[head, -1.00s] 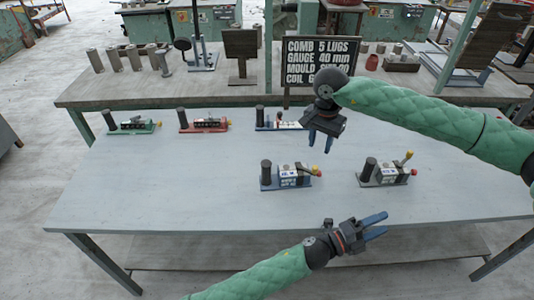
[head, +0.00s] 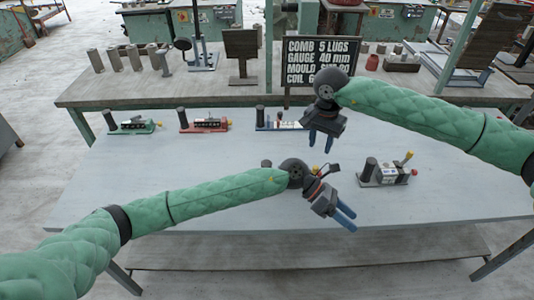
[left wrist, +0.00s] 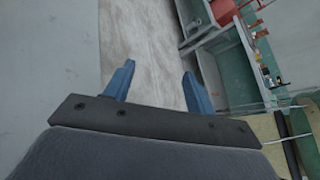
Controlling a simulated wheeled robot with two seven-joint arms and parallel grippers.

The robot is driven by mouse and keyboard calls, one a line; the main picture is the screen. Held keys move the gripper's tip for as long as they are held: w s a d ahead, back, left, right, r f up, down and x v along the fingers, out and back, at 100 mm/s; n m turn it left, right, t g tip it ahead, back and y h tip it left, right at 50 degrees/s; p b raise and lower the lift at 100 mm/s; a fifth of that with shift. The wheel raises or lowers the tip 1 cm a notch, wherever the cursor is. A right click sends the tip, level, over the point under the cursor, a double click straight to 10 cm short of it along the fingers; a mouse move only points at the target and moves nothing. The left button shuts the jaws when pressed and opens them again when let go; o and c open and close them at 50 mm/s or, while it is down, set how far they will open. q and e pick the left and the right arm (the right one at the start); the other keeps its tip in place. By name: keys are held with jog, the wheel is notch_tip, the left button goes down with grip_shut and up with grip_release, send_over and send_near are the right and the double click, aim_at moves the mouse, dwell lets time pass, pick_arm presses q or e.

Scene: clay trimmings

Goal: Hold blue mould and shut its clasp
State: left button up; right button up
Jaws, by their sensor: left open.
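A mould on a blue base (head: 268,127) with a dark upright post stands in the back row, partly behind my right gripper. Another blue-based mould at the middle of the table is mostly hidden behind my left arm; its dark post top (head: 265,163) shows above the arm. My left gripper (head: 346,220) is open and empty near the table's front edge, to the right of that mould. In the left wrist view the open fingers (left wrist: 158,72) have only floor between them. My right gripper (head: 320,145) hangs open and empty above the table, behind my left gripper.
A grey-based mould (head: 385,173) with a yellow-tipped lever stands on the right. Green (head: 133,127) and red (head: 204,126) moulds stand in the back row. A lettered board (head: 317,60) stands on the rear bench.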

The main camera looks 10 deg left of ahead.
aim_at(267, 163)
pick_arm(q)
jog(key=w+a+m+t+y, duration=0.1)
jog(key=w+a+y, duration=0.1)
jog(key=a, duration=0.1)
jog(key=w+a+m+y, duration=0.1)
jog(key=w+a+y, duration=0.1)
jog(key=w+a, duration=0.1)
jog(key=w+a+m+t+y, duration=0.1)
jog(key=w+a+y, duration=0.1)
jog(key=a, duration=0.3)
jog(key=shift+w+a+f+t+y, duration=0.2)
jog(key=shift+w+f+t+y, duration=0.1)
jog(key=shift+w, duration=0.4)
jog(key=w+a+r+t+y, duration=0.1)
jog(key=w+a, duration=0.2)
jog(key=a, duration=0.1)
jog(key=w+a+r+t+y, duration=0.1)
jog(key=w+a+r+y, duration=0.1)
jog(key=w+a, duration=0.1)
jog(key=w+a+r+t+y, duration=0.1)
jog(key=w+a+y, duration=0.1)
jog(key=a, duration=0.4)
jog(key=shift+w+r+m, duration=0.3)
jog(key=shift+w+r, duration=0.05)
jog(key=shift+w, duration=0.3)
jog(key=shift+f, duration=3.8)
jog(key=shift+c, duration=0.5)
